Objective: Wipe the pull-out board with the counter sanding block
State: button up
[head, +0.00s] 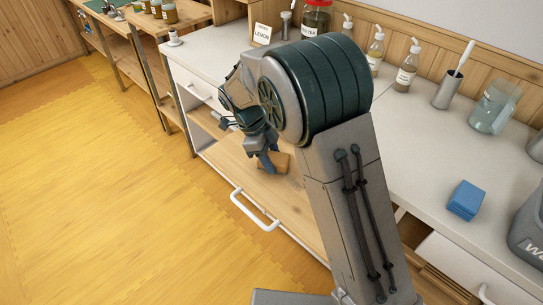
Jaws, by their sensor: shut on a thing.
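The pull-out board (225,158) is a light wooden board that stands out from below the counter, with a white bar handle (255,212) at its front. The sanding block (281,163) is a small brown-orange block at the middle of the board. My gripper (271,163) points down and is shut on the block. The block seems to rest on the board, but its underside is hidden. My arm covers the right part of the board and some of the counter behind it.
The grey-white counter (421,135) runs along the wall. On it are a blue sponge-like block (466,199), pump bottles (405,69), a metal cup (447,92), a glass jar (493,106) and a lemon sign (262,34). The yellow floor (90,190) at left is clear.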

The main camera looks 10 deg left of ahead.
aim_at(293, 181)
jog(key=shift+f+b, duration=0.45)
jog(key=shift+f, duration=0.15)
dwell(0.6)
jog(key=shift+s+d, duration=0.35)
jog(key=shift+d, duration=0.05)
jog(key=shift+s+d+b, duration=0.55)
jog(key=shift+s+d, duration=0.25)
jog(key=shift+d, duration=0.25)
jog(key=shift+s+d+b, duration=0.5)
jog(key=shift+s+d, duration=0.25)
jog(key=shift+d, duration=0.25)
jog(key=shift+s+d+b, duration=0.45)
jog(key=shift+s+d, duration=0.5)
jog(key=shift+d, duration=0.3)
jog(key=shift+s+d+b, duration=0.4)
jog(key=shift+s+d, duration=0.55)
jog(key=shift+d, duration=0.25)
jog(key=shift+w+a, duration=0.1)
jog(key=shift+w+a+p, duration=0.25)
jog(key=shift+w+a, duration=0.65)
jog(key=shift+a, duration=0.3)
jog(key=shift+w+a+p, duration=0.2)
jog(key=shift+w+a, duration=0.7)
jog(key=shift+a, duration=0.3)
